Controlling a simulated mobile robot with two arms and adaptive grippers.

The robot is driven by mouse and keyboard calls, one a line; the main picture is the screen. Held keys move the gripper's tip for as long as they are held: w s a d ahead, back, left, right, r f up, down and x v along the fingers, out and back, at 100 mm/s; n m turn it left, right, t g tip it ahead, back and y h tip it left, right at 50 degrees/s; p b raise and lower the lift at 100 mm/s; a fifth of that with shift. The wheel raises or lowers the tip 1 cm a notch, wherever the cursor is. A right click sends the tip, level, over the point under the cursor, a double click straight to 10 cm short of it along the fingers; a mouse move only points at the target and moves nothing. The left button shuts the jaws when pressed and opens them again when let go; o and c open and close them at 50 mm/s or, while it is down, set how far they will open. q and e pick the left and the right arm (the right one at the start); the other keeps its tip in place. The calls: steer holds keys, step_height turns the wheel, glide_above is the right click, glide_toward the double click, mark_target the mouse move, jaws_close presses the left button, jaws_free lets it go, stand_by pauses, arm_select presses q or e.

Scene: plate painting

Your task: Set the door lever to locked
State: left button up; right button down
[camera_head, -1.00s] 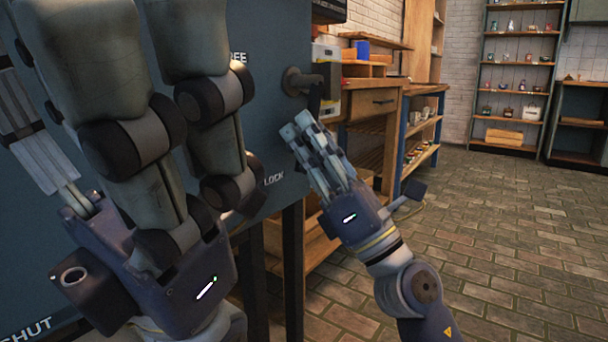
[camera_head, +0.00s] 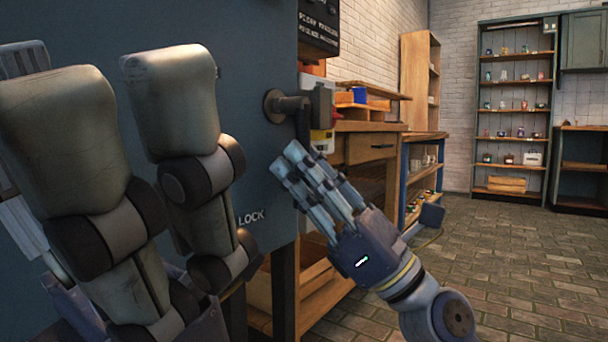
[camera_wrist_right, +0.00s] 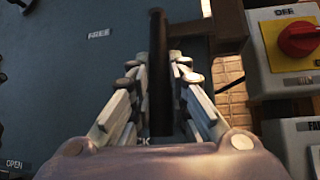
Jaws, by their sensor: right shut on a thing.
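The door lever (camera_head: 302,128) is a dark bar hanging down from a round hub on the blue-grey panel. A LOCK label (camera_head: 251,216) is below the hub. My right gripper (camera_head: 288,160) has its fingers around the lever's lower part. In the right wrist view the lever (camera_wrist_right: 158,60) runs between the finger pairs, which are closed on it. A FREE label (camera_wrist_right: 99,33) is left of the lever there, and a partly hidden label ending in "CK" lies behind the fingers. My left gripper (camera_head: 110,90) is large at the left, fingers apart, holding nothing visible.
A switch box with a red knob (camera_wrist_right: 298,39) stands close to the right of the lever. A wooden workbench (camera_head: 368,148) is behind, with shelves (camera_head: 516,110) against the far wall. Brick floor (camera_head: 520,260) is clear at the right.

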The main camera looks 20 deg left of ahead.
steer(key=shift+w, duration=0.1)
steer(key=c, duration=1.5)
jaws_free()
steer(key=shift+c, duration=0.2)
steer(key=shift+d+f, duration=0.1)
steer(key=v, duration=1.2)
